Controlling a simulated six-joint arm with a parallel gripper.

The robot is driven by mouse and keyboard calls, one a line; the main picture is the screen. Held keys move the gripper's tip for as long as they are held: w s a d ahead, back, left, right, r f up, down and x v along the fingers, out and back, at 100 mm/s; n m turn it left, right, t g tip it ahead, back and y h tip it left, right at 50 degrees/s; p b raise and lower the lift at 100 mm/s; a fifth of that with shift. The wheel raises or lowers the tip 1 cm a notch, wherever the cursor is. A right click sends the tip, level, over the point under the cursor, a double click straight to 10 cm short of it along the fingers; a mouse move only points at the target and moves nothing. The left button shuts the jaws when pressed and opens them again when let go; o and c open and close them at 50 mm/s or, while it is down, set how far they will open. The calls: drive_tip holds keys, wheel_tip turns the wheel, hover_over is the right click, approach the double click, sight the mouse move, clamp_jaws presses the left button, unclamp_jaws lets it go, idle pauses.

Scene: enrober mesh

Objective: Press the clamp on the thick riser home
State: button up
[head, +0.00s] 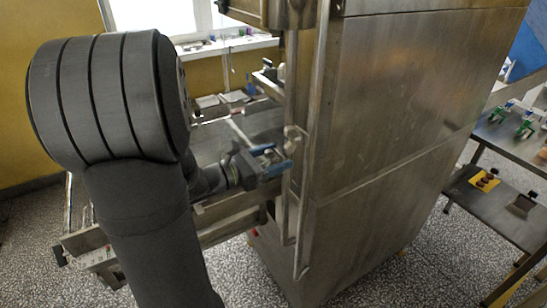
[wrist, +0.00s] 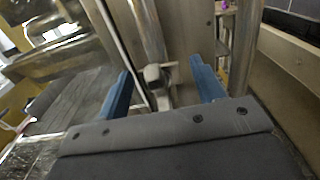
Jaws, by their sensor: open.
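My gripper (head: 272,161) is at the side of the tall steel cabinet, its blue fingers pointing at the upright risers. In the wrist view my gripper (wrist: 163,90) is open, one blue finger on each side. A grey metal clamp (wrist: 154,73) shows between the fingers, with a short piece reaching right from it. It sits at a thick round riser (wrist: 152,30), beside a thinner bar (wrist: 112,32) on the left. In the head view the clamp (head: 292,138) is small, just above the fingertips. I cannot tell whether the fingers touch it, or how far it is closed.
The steel cabinet (head: 415,110) fills the right of the head view. A dark conveyor belt (head: 215,140) lies behind my wrist. A side table (head: 516,136) with green-handled items stands far right, with a lower shelf (head: 470,196) holding a yellow tray.

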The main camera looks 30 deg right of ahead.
drive_tip(key=c, duration=1.3)
drive_tip(key=shift+d, duration=0.6)
clamp_jaws()
drive_tip(key=o, duration=1.3)
unclamp_jaws()
drive_tip(key=shift+a, duration=0.1)
drive_tip(key=a, duration=1.7)
